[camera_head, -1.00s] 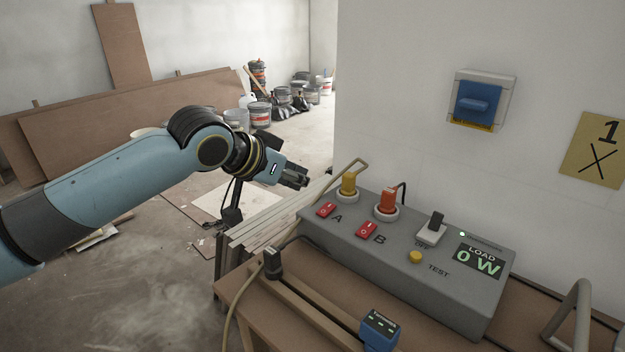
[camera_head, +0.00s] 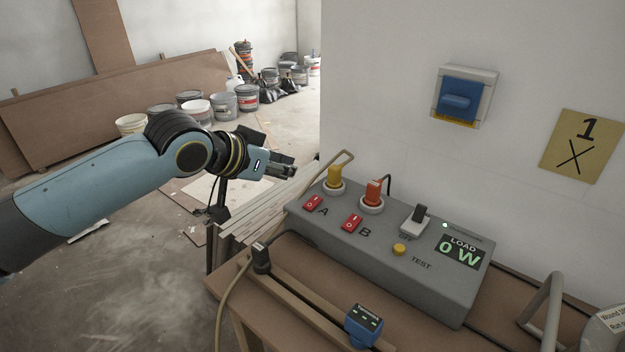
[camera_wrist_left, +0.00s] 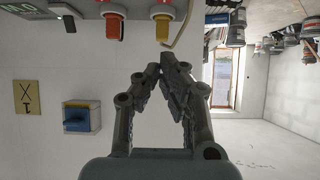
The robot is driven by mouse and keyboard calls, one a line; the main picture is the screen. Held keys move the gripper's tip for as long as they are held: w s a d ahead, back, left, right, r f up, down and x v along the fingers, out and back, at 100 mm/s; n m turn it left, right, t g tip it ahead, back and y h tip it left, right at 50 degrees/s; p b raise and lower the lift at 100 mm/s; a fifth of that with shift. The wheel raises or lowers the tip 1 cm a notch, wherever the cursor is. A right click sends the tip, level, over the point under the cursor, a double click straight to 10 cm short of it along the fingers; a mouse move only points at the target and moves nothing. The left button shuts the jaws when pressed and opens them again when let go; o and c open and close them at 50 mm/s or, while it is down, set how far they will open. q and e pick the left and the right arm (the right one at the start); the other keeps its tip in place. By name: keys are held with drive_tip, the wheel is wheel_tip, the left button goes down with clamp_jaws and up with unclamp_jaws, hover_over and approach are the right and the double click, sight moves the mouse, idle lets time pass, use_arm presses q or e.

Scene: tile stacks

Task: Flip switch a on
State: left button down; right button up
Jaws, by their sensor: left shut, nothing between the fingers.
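Switch A is a red rocker (camera_head: 312,202) on the left of the grey panel box (camera_head: 440,295), beside the letter A. A like red switch B (camera_head: 351,223) sits to its right. My left gripper (camera_head: 290,171) is shut and empty, in the air to the upper left of switch A and apart from it. In the left wrist view its fingertips (camera_wrist_left: 166,60) meet. The yellow plug (camera_wrist_left: 162,24) and red plug (camera_wrist_left: 115,27) show past the fingers there; switch A cannot be made out in that view. My right gripper is not in view.
The yellow plug (camera_head: 335,178) and red plug (camera_head: 373,192) stand up behind the switches. A blue wall switch (camera_head: 461,99) is above.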

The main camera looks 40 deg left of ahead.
use_arm(q)
hover_over(315, 202)
drive_tip(key=f, duration=0.3)
drive_tip(key=s+f, duration=0.1)
drive_tip(key=f, duration=0.1)
drive_tip(key=shift+f+b, duration=0.3)
drive_tip(key=shift+b, duration=0.1)
drive_tip(key=shift+w+f, duration=0.2)
drive_tip(key=shift+f, duration=0.4)
drive_tip(key=shift+w+f, duration=0.15)
drive_tip(key=shift+f, duration=0.45)
drive_tip(key=shift+w+f, duration=0.15)
drive_tip(key=shift+f, duration=0.65)
